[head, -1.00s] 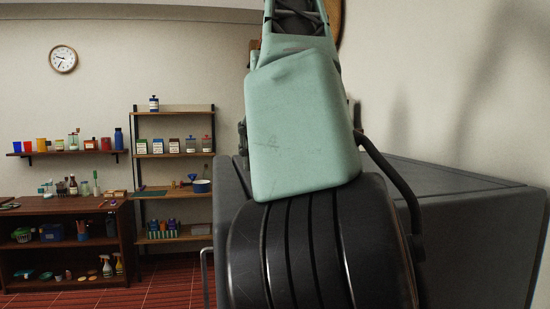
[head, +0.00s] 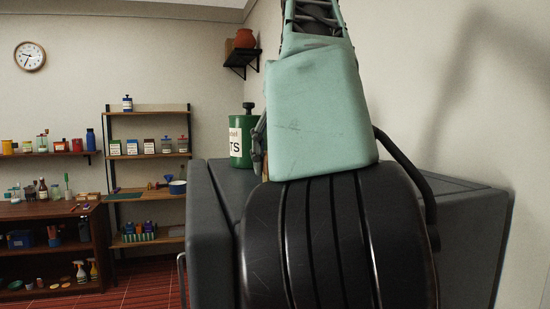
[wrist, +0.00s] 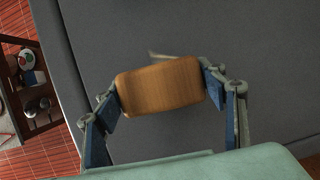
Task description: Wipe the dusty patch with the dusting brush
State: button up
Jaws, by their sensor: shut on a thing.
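My gripper (wrist: 162,92) is shut on the wooden body of the dusting brush (wrist: 158,84), one blue-grey finger at each end of it. The wood is a plain brown block seen from above in the wrist view. A short pale strip shows past its far edge; I cannot tell what it is. The dark grey counter top (wrist: 255,65) lies beneath; I cannot tell whether the brush touches it. In the head view my arm hides most of the gripper and brush; only part of a finger shows beside the green canister. I cannot make out the dusty patch in either view.
A green canister (head: 238,148) with a white label stands on the grey counter (head: 208,215), left of my arm. A clay pot (head: 245,38) sits on a small wall shelf. Shelving with jars (head: 150,147) stands farther left. Red floor lies beyond the counter's left edge.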

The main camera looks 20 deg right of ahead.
jog(key=shift+d+p, duration=0.65)
jog(key=shift+d, duration=1.2)
jog(key=shift+s+f+b, duration=0.15)
jog(key=shift+s+b, duration=0.1)
jog(key=shift+b, duration=0.05)
jog(key=shift+s+b, duration=0.35)
jog(key=shift+s, duration=0.2)
jog(key=shift+a+b, duration=0.8)
jog(key=shift+a, duration=2.8)
jog(key=shift+w+a+f+b, duration=0.1)
jog(key=shift+a+b, duration=0.5)
jog(key=shift+a, duration=1.1)
